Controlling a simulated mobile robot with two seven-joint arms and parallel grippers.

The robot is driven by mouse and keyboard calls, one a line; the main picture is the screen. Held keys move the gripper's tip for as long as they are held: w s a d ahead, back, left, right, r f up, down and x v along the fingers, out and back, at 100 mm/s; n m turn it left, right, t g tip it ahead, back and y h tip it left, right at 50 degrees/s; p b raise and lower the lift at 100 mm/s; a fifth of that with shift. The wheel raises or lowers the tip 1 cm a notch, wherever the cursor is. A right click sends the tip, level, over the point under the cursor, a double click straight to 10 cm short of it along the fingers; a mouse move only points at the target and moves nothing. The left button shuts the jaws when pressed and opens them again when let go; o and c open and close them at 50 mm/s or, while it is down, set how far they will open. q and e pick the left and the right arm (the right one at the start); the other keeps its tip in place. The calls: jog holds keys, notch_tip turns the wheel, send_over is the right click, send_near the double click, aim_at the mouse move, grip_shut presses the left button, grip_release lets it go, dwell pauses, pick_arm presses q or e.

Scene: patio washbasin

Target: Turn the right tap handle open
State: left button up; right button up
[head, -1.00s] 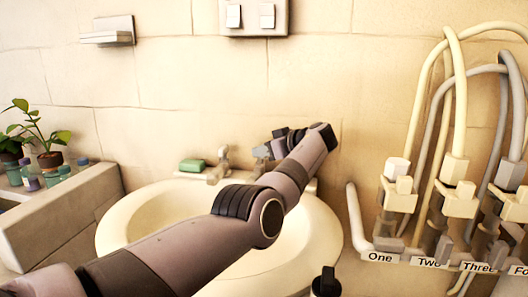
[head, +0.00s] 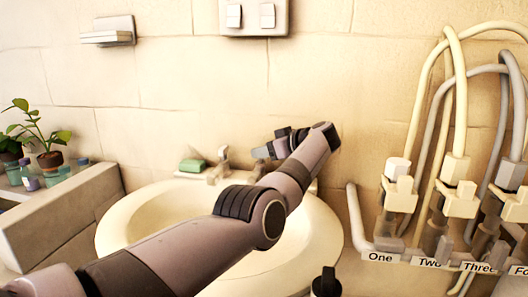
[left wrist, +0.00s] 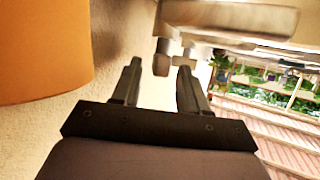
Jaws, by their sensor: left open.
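The cream washbasin (head: 125,230) stands against the tiled wall. A grey tap part (head: 223,160) shows at its back edge, left of my left gripper. My left gripper (head: 262,152) is above the back of the basin, and its fingers point left. The right tap handle cannot be made out in the head view, where my arm covers that part of the basin. In the left wrist view, my left gripper (left wrist: 157,75) is open. A small grey knob-like tap part (left wrist: 162,58) shows just beyond and between its fingertips; contact cannot be told. My right gripper is not in view.
A green soap bar (head: 192,165) lies at the basin's back left. A stone ledge (head: 70,205) with plants and small bottles is at left. Hoses and valves above labels (head: 380,257) crowd the right. A black-topped object (head: 326,283) shows at the bottom edge.

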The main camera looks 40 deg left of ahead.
pick_arm(q)
jog(key=v, duration=0.6)
jog(key=shift+d, duration=0.25)
